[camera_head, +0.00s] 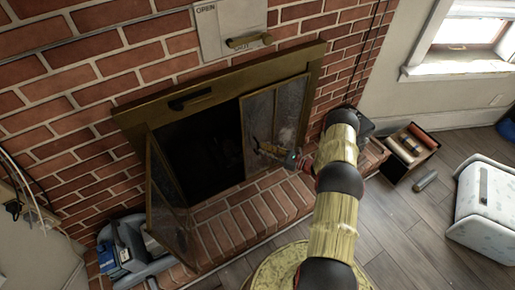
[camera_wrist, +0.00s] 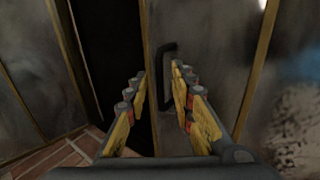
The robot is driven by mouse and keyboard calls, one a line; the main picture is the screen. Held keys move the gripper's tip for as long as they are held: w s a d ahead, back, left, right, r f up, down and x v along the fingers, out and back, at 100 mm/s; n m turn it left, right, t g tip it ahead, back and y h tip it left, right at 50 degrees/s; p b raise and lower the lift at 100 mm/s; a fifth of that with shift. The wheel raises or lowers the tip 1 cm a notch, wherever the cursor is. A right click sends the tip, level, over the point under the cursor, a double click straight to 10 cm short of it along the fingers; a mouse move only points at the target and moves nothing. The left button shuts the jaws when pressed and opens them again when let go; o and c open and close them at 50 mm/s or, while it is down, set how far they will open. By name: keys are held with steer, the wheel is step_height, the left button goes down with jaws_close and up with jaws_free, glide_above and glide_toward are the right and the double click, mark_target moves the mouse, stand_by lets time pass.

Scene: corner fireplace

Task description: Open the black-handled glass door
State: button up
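The fireplace has a brass frame (camera_head: 215,88) with glass doors. The right glass door (camera_head: 262,115) covers the right part of the opening. Its black handle (camera_wrist: 167,75) stands upright near the door's brass-edged side in the wrist view. My gripper (camera_head: 268,151) is in front of this door; in the wrist view my gripper (camera_wrist: 158,78) has its two yellow fingers apart, with nothing clearly held. The handle shows just beyond the fingertips, close to the right finger; I cannot tell whether they touch. The left glass door (camera_head: 169,195) is swung outward, leaving a dark opening (camera_head: 205,145).
A brick hearth (camera_head: 232,222) runs below the doors. Blue and grey items (camera_head: 128,248) stand at its left. A box with rolls (camera_head: 410,148), a grey cylinder (camera_head: 425,180) and a white speckled bin (camera_head: 484,205) are at the right. Wooden floor (camera_head: 390,225) lies between.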

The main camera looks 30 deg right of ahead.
mark_target(258, 147)
steer(key=shift+b+x, duration=0.4)
steer(key=shift+x, duration=1.55)
steer(key=shift+c, duration=0.2)
jaws_close()
